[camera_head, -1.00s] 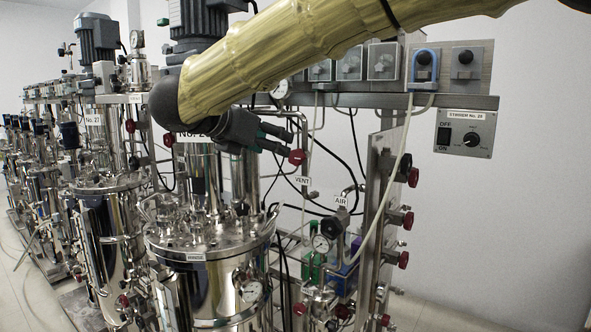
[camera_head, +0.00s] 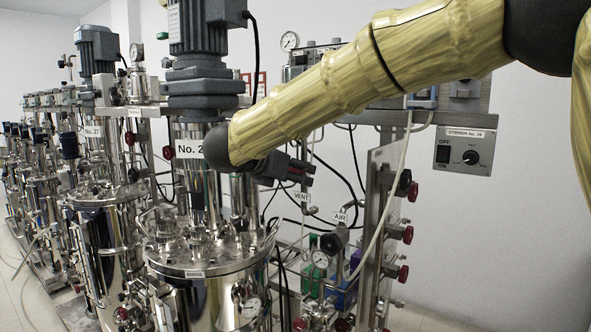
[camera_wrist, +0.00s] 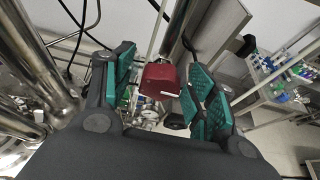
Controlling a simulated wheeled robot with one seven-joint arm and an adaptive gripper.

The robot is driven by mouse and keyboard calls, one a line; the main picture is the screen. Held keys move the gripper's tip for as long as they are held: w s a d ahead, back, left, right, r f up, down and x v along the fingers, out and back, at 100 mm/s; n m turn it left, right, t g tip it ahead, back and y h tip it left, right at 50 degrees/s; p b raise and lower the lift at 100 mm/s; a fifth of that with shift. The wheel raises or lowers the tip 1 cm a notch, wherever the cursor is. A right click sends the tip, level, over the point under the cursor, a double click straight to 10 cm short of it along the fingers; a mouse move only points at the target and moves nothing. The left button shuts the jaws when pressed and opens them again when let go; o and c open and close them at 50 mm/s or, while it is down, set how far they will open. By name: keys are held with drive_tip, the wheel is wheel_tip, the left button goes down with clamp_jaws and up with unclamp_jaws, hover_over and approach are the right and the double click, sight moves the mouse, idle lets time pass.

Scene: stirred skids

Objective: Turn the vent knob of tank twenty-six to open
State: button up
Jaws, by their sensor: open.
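Tank twenty-six (camera_head: 215,262) is the near steel vessel; its "No. 2…" sign (camera_head: 190,149) is partly covered by my arm. In the wrist view the red vent knob (camera_wrist: 160,80) lies between the green-padded fingers of my gripper (camera_wrist: 158,70). A white mark shows on the knob's lower right. The jaws are open, with a visible gap at the knob's right side; contact on the left cannot be told. In the head view my gripper (camera_head: 302,173) is above the VENT label (camera_head: 301,197) and largely hides the knob.
The AIR label (camera_head: 340,217) and a gauge (camera_head: 320,259) are below right. Several red knobs (camera_head: 403,272) line a steel upright (camera_head: 380,225). A stirrer switch box (camera_head: 464,152) hangs at right. Hoses and a cable pass near my gripper. Tank 27 (camera_head: 108,240) stands left.

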drive_tip(key=shift+w+d+f, duration=0.1)
drive_tip(key=shift+w+d, duration=0.1)
drive_tip(key=shift+c, duration=0.5)
drive_tip(key=c, duration=0.9)
drive_tip(key=shift+c, duration=0.2)
drive_tip(key=shift+n, duration=0.3)
drive_tip(key=n+g+h+b, duration=0.1)
drive_tip(key=n+h, duration=0.1)
drive_tip(key=n, duration=0.1)
drive_tip(key=shift+a+f+n+h, duration=0.1)
drive_tip(key=shift+a+n+h, duration=0.05)
drive_tip(key=shift+n+h, duration=0.25)
drive_tip(key=n+h, duration=0.2)
drive_tip(key=n, duration=0.2)
drive_tip(key=shift+g+h+b, duration=0.3)
drive_tip(key=shift+g+b, duration=0.1)
drive_tip(key=shift+n, duration=0.3)
